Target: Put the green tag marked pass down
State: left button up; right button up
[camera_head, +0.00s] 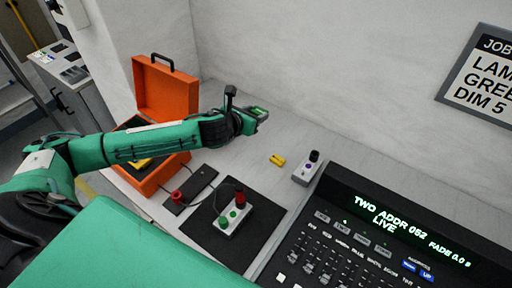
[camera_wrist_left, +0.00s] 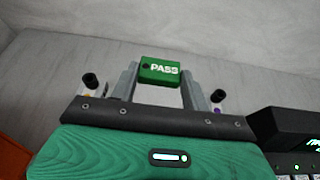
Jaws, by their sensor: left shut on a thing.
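The green tag marked PASS (camera_wrist_left: 160,70) is held between the two grey fingers of my left gripper (camera_wrist_left: 158,82) in the left wrist view. Its white lettering faces the camera and reads upright. In the head view the left arm reaches in from the left, and the left gripper (camera_head: 256,114) is near the back wall with the green tag (camera_head: 259,111) at its tip. Whether the tag touches the surface below cannot be told. My right gripper is not in view.
An open orange case (camera_head: 168,90) stands left, behind my arm. A yellow tag (camera_head: 277,160), a small grey box (camera_head: 307,168) and a lighting console (camera_head: 400,225) lie right. A dark mat (camera_head: 210,235) bears a box with green buttons (camera_head: 234,218). Bare grey bench shows near the wall.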

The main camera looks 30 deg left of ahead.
pick_arm(q)
notch_tip(320, 180, down, 2)
jog(key=a+f, duration=0.1)
jog(key=a, duration=0.1)
send_over(251, 156)
notch_tip(251, 156, down, 13)
jog(key=shift+s+a+r, duration=0.1)
jog(key=shift+f, duration=0.5)
notch_tip(251, 156, down, 3)
jog(key=shift+f+b, duration=0.15)
jog(key=shift+b, duration=0.2)
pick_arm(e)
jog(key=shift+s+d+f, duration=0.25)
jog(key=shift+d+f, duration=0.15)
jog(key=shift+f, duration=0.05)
pick_arm(q)
jog(key=shift+f, duration=0.15)
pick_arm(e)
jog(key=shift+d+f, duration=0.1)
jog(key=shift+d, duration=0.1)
pick_arm(q)
jog(key=o, duration=0.9)
jog(key=shift+o, duration=0.2)
